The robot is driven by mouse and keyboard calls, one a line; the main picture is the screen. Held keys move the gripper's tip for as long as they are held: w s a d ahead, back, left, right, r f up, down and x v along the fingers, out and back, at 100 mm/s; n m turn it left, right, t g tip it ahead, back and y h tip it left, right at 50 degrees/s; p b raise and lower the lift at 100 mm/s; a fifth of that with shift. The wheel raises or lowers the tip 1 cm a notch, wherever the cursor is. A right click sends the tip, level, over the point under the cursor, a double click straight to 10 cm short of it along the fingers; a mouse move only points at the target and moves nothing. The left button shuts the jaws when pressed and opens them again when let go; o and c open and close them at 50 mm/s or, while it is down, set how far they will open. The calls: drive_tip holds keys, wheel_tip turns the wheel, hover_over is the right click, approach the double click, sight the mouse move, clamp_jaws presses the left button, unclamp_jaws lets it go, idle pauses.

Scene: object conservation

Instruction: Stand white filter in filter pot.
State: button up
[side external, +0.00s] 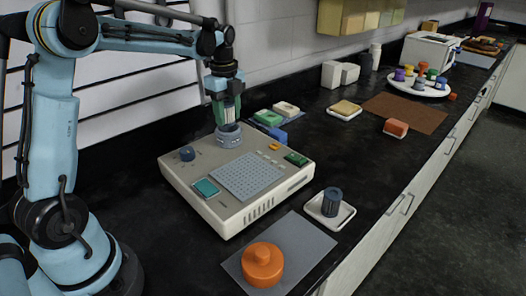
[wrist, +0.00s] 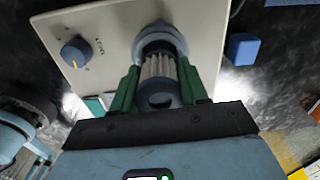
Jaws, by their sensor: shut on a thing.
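The white filter (wrist: 158,66) is a pleated pale cylinder with a grey end cap, held between the green fingers of my gripper (wrist: 158,88). In the side view my gripper (side external: 228,108) points down over the back of the beige device, with the filter upright between its fingers. The filter pot (side external: 228,136) is a round grey collar on the device, directly below the filter. It also shows in the wrist view (wrist: 160,32). The filter's lower end is at the pot's mouth; I cannot tell how far inside it reaches.
The beige device (side external: 214,208) has a blue knob (side external: 187,153) and a grey grid. A dark ribbed cylinder (side external: 331,203) stands on a white dish. An orange lidded thing (side external: 262,266) sits on a grey mat (side external: 312,240).

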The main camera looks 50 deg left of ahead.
sight(229, 125)
drive_tip(key=shift+w+f, duration=0.1)
drive_tip(key=shift+f, duration=2)
drive_tip(key=o, duration=1)
drive_tip(key=shift+o, duration=0.6)
wheel_tip(229, 125, up, 14)
drive_tip(key=shift+r, duration=0.15)
